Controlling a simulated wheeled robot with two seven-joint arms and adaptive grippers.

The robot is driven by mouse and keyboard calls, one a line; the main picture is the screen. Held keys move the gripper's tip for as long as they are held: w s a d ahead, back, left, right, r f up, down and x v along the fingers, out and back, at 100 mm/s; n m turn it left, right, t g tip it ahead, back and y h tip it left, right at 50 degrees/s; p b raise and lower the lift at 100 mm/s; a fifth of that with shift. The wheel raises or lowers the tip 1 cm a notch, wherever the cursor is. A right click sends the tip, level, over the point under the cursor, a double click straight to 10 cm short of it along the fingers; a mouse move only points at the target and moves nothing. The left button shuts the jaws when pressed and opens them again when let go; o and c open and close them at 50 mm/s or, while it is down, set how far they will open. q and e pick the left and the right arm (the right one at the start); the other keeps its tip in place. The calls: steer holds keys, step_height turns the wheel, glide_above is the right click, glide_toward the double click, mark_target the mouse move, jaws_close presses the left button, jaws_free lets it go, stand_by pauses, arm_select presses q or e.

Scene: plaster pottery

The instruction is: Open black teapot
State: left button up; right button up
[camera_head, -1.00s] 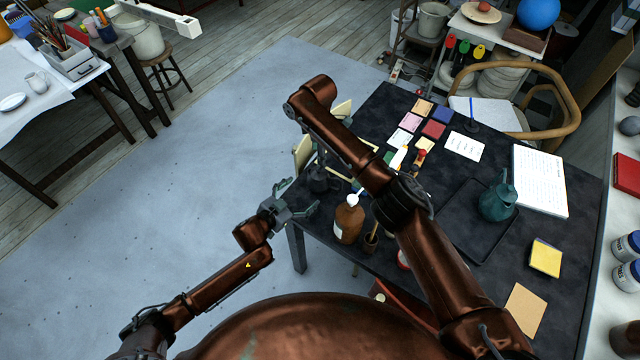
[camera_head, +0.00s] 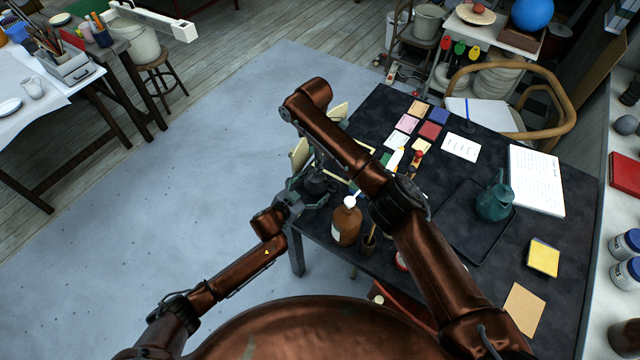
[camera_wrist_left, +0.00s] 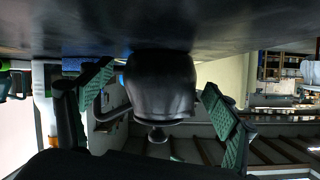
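The black teapot (camera_head: 318,184) stands near the left edge of the dark table, partly hidden by my right arm. In the left wrist view, which is upside down, the teapot (camera_wrist_left: 160,85) is dark and rounded, with a small knob on its lid. My left gripper (camera_head: 308,190) is at the teapot. In the left wrist view the green-padded fingers of the gripper (camera_wrist_left: 158,84) are spread, one on each side of the teapot. A gap shows on both sides.
A brown bottle (camera_head: 347,222) with a white top stands close right of my left gripper. A teal jug (camera_head: 494,202) stands on a black tray (camera_head: 462,238). The floor left of the table is clear.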

arm_select(q)
steer(key=c, duration=1.7)
arm_select(e)
steer(key=shift+o, duration=1)
steer(key=shift+w+d+r, duration=0.15)
steer(key=shift+w, duration=0.1)
steer(key=s+d+r+m+t+y, duration=0.3)
steer(key=m, duration=0.7)
steer(key=x, duration=1.1)
steer(key=shift+s+a+f, duration=0.15)
steer(key=shift+a+f, duration=0.1)
steer(key=shift+f, duration=0.05)
